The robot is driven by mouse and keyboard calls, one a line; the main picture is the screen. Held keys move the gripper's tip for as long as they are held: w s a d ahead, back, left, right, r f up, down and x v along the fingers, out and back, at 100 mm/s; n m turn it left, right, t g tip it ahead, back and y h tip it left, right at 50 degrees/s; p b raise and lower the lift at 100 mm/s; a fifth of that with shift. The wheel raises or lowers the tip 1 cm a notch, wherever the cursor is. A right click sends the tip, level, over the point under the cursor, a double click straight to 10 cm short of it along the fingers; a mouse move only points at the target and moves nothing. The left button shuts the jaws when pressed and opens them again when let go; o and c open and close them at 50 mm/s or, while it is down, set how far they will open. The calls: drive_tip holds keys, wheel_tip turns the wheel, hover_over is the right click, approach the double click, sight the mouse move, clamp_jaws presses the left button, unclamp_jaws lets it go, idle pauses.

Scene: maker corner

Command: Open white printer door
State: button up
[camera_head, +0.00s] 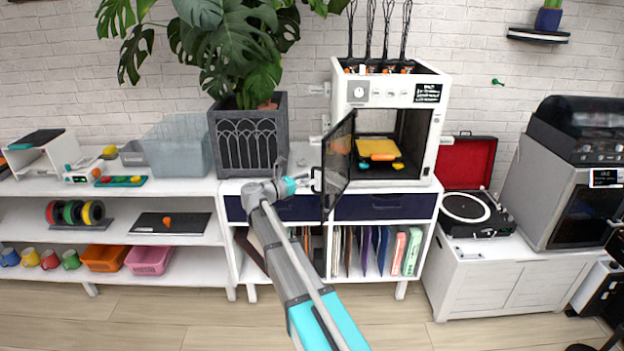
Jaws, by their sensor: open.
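The white printer (436,125) stands on the cabinet, right of the plant. Its dark-paned door (337,165) stands swung out from the front, hinged at the printer's left side. An orange and yellow piece (378,149) shows inside the open chamber. My gripper (312,181) is at the left of the door, close to its lower part. It is open. It is small in the view, and I cannot tell whether it touches the door. My arm reaches up to it from the bottom of the picture.
A large plant in a dark pot (249,145) stands left of the printer, behind my arm. A record player (470,208) with a red lid is to the right. Another dark-fronted machine (560,195) stands at far right. The floor in front is clear.

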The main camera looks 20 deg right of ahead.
drive_tip(key=v, duration=1)
drive_tip(key=shift+s, duration=0.15)
drive_tip(key=shift+a, duration=0.1)
